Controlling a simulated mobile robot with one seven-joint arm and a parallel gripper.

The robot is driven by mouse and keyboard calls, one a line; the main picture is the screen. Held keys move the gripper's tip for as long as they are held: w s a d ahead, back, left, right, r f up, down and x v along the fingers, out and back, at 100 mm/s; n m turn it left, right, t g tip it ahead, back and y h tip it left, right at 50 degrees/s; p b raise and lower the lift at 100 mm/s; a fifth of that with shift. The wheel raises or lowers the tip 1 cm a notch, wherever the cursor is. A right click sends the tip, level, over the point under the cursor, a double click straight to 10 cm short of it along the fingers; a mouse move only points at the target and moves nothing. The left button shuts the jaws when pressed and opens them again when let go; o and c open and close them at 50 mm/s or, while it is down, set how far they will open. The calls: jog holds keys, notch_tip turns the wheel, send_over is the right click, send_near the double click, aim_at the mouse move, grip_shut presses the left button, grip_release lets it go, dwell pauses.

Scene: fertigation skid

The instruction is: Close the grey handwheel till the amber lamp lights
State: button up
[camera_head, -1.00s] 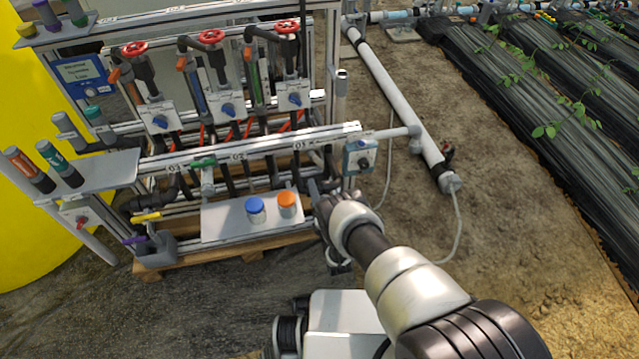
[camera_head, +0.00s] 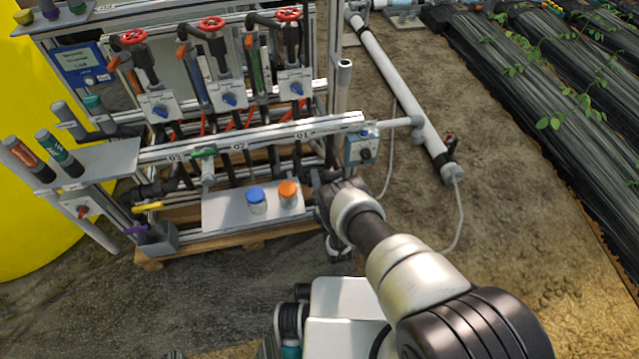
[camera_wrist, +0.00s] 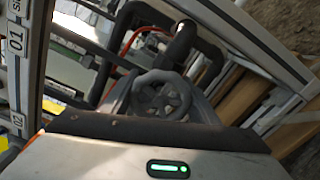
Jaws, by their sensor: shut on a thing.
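The grey handwheel (camera_wrist: 172,101) shows in the wrist view as a dark grey spoked wheel just ahead of the wrist. My gripper (camera_wrist: 160,88) is shut on its rim, with a finger on either side. There my wrist hides the handwheel. I cannot make out a lit amber lamp in either view.
A control box (camera_head: 361,147) is just above. Red handwheels (camera_head: 212,23) stand higher on the skid. Bare soil lies to the right.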

jog(key=m, duration=0.4)
jog(key=shift+m, duration=1.6)
jog(key=o, duration=1.1)
jog(key=shift+s, duration=0.1)
